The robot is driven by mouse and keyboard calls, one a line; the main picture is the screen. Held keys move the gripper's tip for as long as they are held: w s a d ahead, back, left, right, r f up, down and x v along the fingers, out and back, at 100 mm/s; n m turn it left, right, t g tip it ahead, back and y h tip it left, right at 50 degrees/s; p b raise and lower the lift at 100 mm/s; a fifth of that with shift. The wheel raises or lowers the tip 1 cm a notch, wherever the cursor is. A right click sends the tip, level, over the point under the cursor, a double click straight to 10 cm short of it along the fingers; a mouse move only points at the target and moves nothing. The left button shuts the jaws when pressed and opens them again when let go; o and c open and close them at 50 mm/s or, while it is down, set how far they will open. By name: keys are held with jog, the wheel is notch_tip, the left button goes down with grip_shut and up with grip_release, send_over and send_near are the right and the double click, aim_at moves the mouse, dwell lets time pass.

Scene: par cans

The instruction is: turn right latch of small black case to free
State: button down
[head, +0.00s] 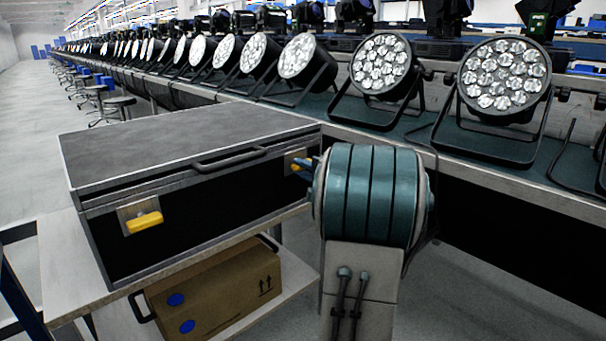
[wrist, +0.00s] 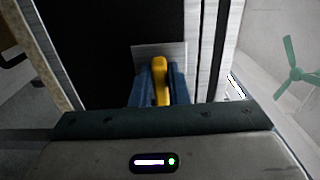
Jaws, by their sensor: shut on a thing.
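The small black case (head: 200,225) sits on a light shelf at the left, with its lid down and a dark handle (head: 229,160) on its front. Its left latch (head: 144,223) is yellow and lies nearly level on a metal plate. My gripper (head: 303,166) is at the right latch, its blue fingers by the plate. In the wrist view my gripper (wrist: 161,88) is shut on the yellow right latch (wrist: 160,70), one finger on each side. A metal plate (wrist: 172,53) shows behind it. In the head view my wrist hides part of the case's right end.
A cardboard box (head: 215,300) with blue dots sits on the lower shelf under the case. A long bench (head: 440,160) with a row of par cans (head: 383,67) runs behind and right of my arm. Open floor (head: 30,120) lies at the left.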

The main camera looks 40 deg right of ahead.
jog(key=shift+f, duration=0.1)
jog(key=c, duration=1.4)
grip_release()
jog(key=shift+s, duration=0.1)
jog(key=s+d+p, duration=0.1)
jog(key=s+p, duration=0.2)
jog(key=s, duration=1)
jog(key=shift+s, duration=0.35)
